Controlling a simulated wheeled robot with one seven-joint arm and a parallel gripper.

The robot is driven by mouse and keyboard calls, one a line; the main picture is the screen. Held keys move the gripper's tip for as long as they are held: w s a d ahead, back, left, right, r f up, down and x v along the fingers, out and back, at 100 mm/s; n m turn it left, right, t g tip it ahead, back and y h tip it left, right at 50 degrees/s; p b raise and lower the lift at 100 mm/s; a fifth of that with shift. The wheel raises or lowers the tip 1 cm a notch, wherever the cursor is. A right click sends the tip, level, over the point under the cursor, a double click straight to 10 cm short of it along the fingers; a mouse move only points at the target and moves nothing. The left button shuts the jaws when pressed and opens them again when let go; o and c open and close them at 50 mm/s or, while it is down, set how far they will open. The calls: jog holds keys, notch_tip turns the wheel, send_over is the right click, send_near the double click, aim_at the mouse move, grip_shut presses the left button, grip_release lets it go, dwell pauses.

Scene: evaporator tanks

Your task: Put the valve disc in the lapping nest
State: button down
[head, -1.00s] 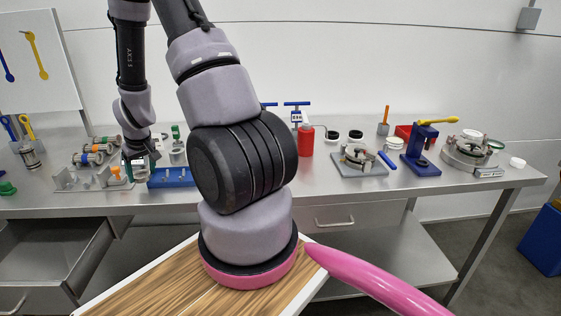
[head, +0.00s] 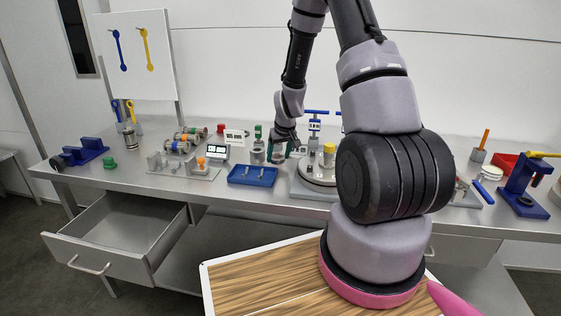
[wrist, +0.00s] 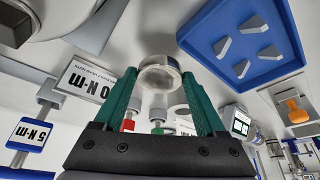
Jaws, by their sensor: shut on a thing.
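My gripper (wrist: 160,85) has green fingers closed on a small pale, round, ring-like piece, which I take to be the valve disc (wrist: 160,72). In the head view my gripper (head: 281,155) hangs above the bench, right of and behind the blue tray; the piece cannot be made out there. A round metal plate on a grey base (head: 316,172) stands just to its right, partly behind my arm, with a yellow-topped cylinder on it. I cannot tell whether this is the lapping nest; no nest is clearly identifiable.
The blue tray (head: 252,184) holds several grey pieces. Blue T-handled tools (head: 317,113) stand behind the round plate. A small display (head: 217,152) and a grey fixture with an orange knob (head: 186,171) are left of the tray. An open drawer (head: 120,226) juts out at front left.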

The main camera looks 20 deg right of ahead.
jog(key=shift+f, duration=1.1)
jog(key=shift+f, duration=0.1)
jog(key=shift+c, duration=1.1)
grip_release()
